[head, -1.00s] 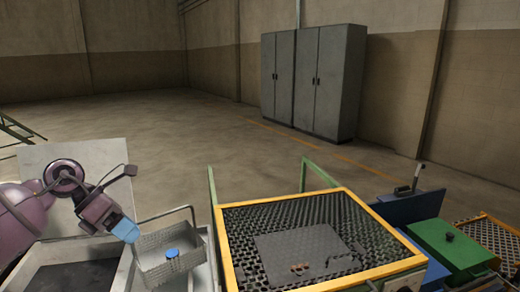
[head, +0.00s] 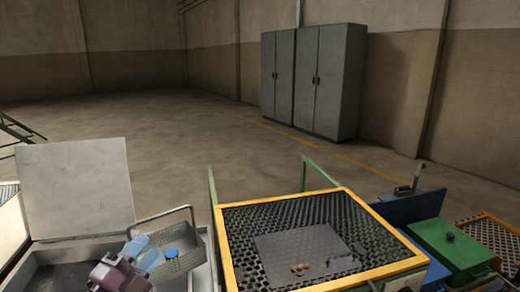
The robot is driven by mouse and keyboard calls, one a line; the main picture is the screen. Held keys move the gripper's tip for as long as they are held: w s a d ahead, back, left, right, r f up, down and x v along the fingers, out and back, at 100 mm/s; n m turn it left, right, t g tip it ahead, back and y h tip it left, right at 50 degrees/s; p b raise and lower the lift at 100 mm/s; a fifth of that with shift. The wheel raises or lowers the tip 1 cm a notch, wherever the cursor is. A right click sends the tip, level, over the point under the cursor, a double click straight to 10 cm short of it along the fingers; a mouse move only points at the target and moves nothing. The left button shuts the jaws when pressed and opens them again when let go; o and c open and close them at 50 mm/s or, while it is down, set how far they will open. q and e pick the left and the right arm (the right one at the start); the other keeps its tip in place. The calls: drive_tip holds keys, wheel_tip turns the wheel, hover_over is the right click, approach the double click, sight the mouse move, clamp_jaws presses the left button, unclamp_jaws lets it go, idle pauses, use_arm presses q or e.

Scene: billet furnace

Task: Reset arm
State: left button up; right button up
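My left gripper (head: 146,246) is low at the left of the head view. Its two light-blue fingers show with a gap between them and nothing visible held there. It is in front of the left part of a small grey perforated basket (head: 188,262) with a raised wire handle, and hides part of it. I cannot tell whether they touch. A round blue piece (head: 171,253) shows at the basket.
A grey box with a raised lid (head: 75,188) stands at the left. A yellow-framed mesh bin (head: 228,262) with a few small orange-brown pieces is at the centre. A green box (head: 450,245) is at the right. Grey cabinets (head: 312,80) stand far back on open floor.

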use_arm(q)
drive_tip(key=s+a+f+n+g+y, duration=0.4)
drive_tip(key=s+f+n+y, duration=0.2)
drive_tip(key=f+n, duration=0.15)
drive_tip(key=s+a+f+n+g+y, duration=0.35)
drive_tip(key=s+f+n+y, duration=0.2)
drive_tip(key=f+n, duration=0.2)
drive_tip(key=s+d+f+n+g+h, duration=0.1)
drive_tip(key=s+d+f+n+g, duration=0.2)
drive_tip(key=s, duration=0.5)
drive_tip(key=s+f+n+g+h, duration=0.1)
drive_tip(key=s+f+g, duration=0.2)
drive_tip(key=s+g, duration=0.45)
drive_tip(key=w+f+t, duration=0.6)
drive_tip(key=f+t, duration=0.3)
drive_tip(key=f, duration=0.1)
drive_tip(key=shift+f+t+h, duration=0.3)
drive_tip(key=shift+t+h, duration=0.1)
drive_tip(key=shift+h, duration=0.05)
drive_tip(key=shift+w, duration=0.1)
